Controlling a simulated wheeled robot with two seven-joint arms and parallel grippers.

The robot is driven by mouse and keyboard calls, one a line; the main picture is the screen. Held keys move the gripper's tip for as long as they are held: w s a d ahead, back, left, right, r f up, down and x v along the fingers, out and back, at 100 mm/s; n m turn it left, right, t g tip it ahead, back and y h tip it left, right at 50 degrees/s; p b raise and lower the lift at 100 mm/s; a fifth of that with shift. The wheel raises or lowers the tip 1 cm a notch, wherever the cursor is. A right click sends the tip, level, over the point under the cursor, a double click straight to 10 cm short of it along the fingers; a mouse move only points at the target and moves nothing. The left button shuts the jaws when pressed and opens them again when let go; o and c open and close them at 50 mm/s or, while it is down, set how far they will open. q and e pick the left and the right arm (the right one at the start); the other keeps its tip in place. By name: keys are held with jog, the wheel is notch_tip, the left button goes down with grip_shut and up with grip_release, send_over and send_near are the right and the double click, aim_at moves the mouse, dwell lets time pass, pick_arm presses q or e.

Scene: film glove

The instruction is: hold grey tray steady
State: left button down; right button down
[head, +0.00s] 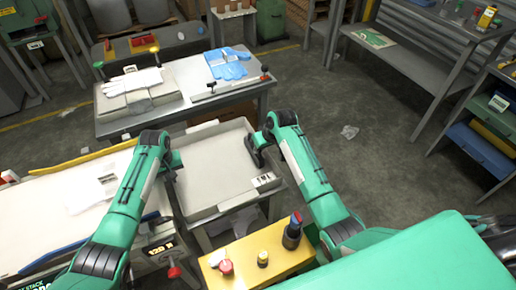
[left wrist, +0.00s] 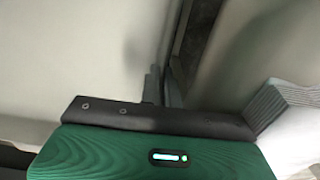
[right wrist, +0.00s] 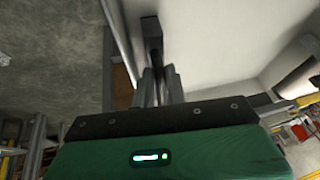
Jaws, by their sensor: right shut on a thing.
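The grey tray (head: 212,178) is a shallow, empty, pale grey tray with low walls and a small printed label at its near right corner. It looks level in the head view. My left gripper (head: 174,161) is at the tray's left wall; in the left wrist view its fingers (left wrist: 162,88) sit close together by a pale wall edge, and their grip is unclear. My right gripper (head: 260,150) is at the right wall. It is shut on the tray's rim, which also shows in the right wrist view, running past the fingers (right wrist: 161,88).
A work table (head: 185,118) behind the tray holds white gloves (head: 132,82) and blue gloves (head: 228,65). A pale table (head: 40,212) stands left. A yellow stand (head: 245,272) with a dark bottle (head: 292,232) is close in front. Open floor lies to the right.

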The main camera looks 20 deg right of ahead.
pick_arm(q)
jog(key=shift+d, duration=0.2)
pick_arm(e)
jog(key=shift+s+a+f, duration=0.1)
jog(key=shift+a, duration=0.1)
jog(key=c, duration=1.4)
grip_release()
jog(key=shift+c, duration=0.2)
jog(key=shift+o, duration=0.5)
jog(key=shift+d, duration=0.15)
pick_arm(q)
jog(key=shift+a, duration=0.1)
jog(key=shift+a, duration=0.1)
jog(key=c, duration=1.6)
grip_release()
pick_arm(e)
jog(key=v, duration=1.2)
pick_arm(q)
jog(key=shift+o, duration=0.2)
pick_arm(e)
jog(key=shift+d, duration=0.15)
